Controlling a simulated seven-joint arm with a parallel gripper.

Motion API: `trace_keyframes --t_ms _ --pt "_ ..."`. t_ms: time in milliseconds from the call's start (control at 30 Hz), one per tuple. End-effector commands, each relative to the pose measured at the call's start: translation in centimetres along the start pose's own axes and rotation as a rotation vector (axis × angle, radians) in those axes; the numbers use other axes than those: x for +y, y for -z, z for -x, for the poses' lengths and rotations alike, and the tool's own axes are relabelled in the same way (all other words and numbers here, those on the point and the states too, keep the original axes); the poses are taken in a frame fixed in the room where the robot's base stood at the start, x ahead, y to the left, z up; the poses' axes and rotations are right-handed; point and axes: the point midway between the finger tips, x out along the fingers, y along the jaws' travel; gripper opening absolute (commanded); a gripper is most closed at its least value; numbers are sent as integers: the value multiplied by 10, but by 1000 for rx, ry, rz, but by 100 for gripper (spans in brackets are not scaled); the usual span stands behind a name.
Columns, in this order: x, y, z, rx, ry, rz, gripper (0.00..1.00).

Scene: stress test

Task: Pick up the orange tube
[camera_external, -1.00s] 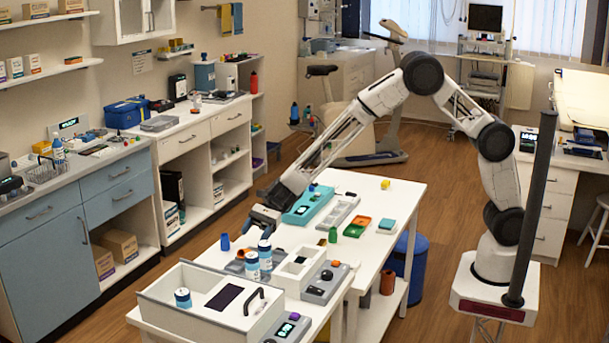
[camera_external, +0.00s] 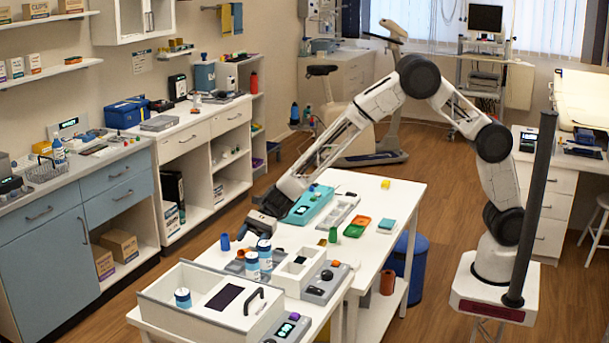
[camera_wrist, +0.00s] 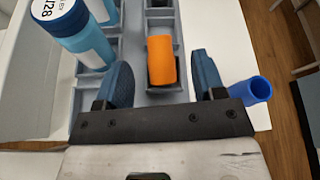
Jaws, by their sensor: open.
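The orange tube (camera_wrist: 161,60) lies in a compartment of a grey divided tray (camera_wrist: 167,98) in the wrist view. My gripper (camera_wrist: 162,76) is open, with its blue fingers on either side of the tube in that picture. The tube shows between the fingertips, and I cannot see either finger touching it. In the external view my gripper (camera_external: 260,229) hangs low over the far left part of the front table, just behind the blue-and-white bottles.
Blue-and-white bottles (camera_wrist: 85,38) stand close to the left finger. A blue cup (camera_wrist: 250,90) is beside the right finger and also shows in the external view (camera_external: 225,242). A white box with a handle (camera_external: 205,300) fills the table's near end.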

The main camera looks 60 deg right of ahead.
Motion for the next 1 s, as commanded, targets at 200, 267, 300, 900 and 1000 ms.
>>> trace_keyframes --t_ms 200,267,300,900,1000 --pt "2 1 -22 1 -2 0 63" --pt "3 0 -29 1 -2 0 63" --pt "2 0 -33 0 -2 0 63" --pt "2 0 -48 0 0 0 63" --pt "2 0 -48 0 0 0 63"
